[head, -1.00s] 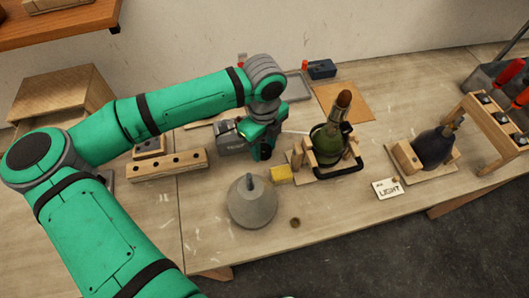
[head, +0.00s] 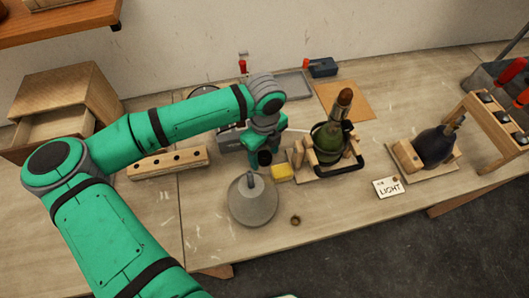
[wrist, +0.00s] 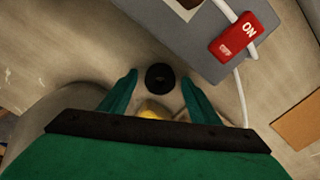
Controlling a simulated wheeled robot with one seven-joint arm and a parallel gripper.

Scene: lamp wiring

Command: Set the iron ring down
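A round black piece (wrist: 160,77), which may be the iron ring, shows between my fingertips in the wrist view; I see no clear hole in it. In the head view the black piece (head: 264,158) is just below my gripper (head: 262,149). My gripper (wrist: 160,84) points down with its two green fingers spread, and a gap shows on each side of the black piece. I cannot tell its height above the bench. A small brown ring (head: 295,220) lies apart near the front edge.
A grey cone shade (head: 253,202) stands left of a yellow block (head: 281,172). A green bottle in a wooden cradle (head: 330,145) is close on the right. The bench front is mostly clear.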

